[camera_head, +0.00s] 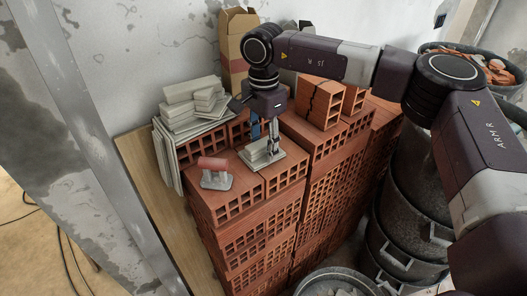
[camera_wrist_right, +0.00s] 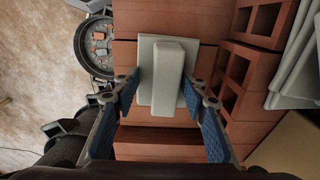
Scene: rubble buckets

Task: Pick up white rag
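No cloth rag shows. A pale grey-white float (camera_head: 262,154), a flat plate with a block handle, lies on top of the brick stack. It also shows in the right wrist view (camera_wrist_right: 168,72), with the handle upward. My right gripper (camera_head: 271,143) points down over the float. In the right wrist view my right gripper (camera_wrist_right: 161,90) is open, with one blue-padded finger on each side of the handle. The right finger is close to the handle; whether it touches I cannot tell. My left gripper is not in view.
A red-handled trowel (camera_head: 214,172) lies on the bricks (camera_head: 245,205) left of the float. Pale slabs (camera_head: 195,105) are stacked behind it. A cardboard box (camera_head: 235,50) stands at the back. Dark buckets (camera_head: 405,235) stand at right; a rubble bucket (camera_wrist_right: 98,48) shows in the wrist view.

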